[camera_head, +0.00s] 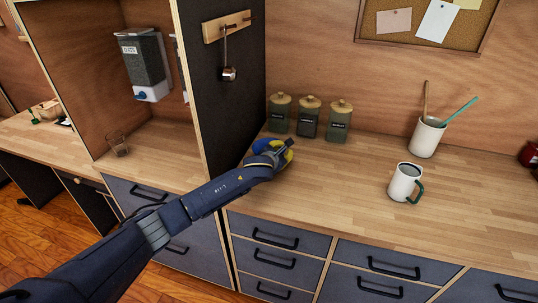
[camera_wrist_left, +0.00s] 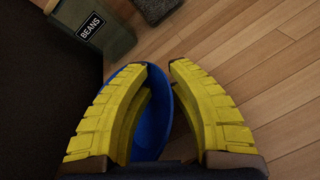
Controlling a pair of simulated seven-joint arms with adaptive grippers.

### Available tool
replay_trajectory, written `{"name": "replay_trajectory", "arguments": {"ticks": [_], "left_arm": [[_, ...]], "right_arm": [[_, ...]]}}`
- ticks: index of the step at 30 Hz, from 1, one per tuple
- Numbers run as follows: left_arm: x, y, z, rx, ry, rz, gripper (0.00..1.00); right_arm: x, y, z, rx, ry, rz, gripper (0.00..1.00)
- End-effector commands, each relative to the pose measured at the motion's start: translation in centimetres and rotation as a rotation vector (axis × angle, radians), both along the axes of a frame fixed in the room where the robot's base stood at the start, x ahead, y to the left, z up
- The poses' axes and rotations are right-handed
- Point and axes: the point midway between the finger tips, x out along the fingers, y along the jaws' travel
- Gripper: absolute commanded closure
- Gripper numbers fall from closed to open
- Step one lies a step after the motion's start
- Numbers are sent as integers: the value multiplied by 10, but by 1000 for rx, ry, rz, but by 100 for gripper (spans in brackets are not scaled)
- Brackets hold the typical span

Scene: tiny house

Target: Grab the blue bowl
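The blue bowl (camera_wrist_left: 153,130) shows between and behind the yellow fingers of my left gripper (camera_wrist_left: 160,66) in the left wrist view. Its near side wall lies between the two fingers, with the left finger over the bowl's inside and the right finger outside it. The fingertips are apart, and I see no clear contact on both sides. In the head view my left gripper (camera_head: 286,150) is low over the counter beside the dark cabinet side, and it covers most of the bowl. My right gripper is not in view.
Several green canisters with wooden lids, one (camera_head: 338,120) among them, stand just behind the gripper. The dark cabinet panel (camera_head: 222,105) is close on the left. A white mug (camera_head: 404,182) and a utensil cup (camera_head: 427,138) stand to the right, with bare counter between.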

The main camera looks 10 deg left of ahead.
Motion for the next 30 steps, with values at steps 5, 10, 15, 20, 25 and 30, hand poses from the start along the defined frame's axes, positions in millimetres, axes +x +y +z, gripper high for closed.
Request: {"name": "replay_trajectory", "arguments": {"ticks": [5,10,15,20,25,30], "left_arm": [[0,0,0,0,0,0,100],[0,0,0,0,0,0,100],[0,0,1,1,-2,0,100],[0,0,1,0,-1,0,100],[0,0,6,1,-3,0,100],[1,1,23,1,-5,0,100]], "right_arm": [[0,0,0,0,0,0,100],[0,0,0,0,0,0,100],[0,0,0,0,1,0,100],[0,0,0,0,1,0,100],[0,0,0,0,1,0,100],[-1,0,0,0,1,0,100]]}}
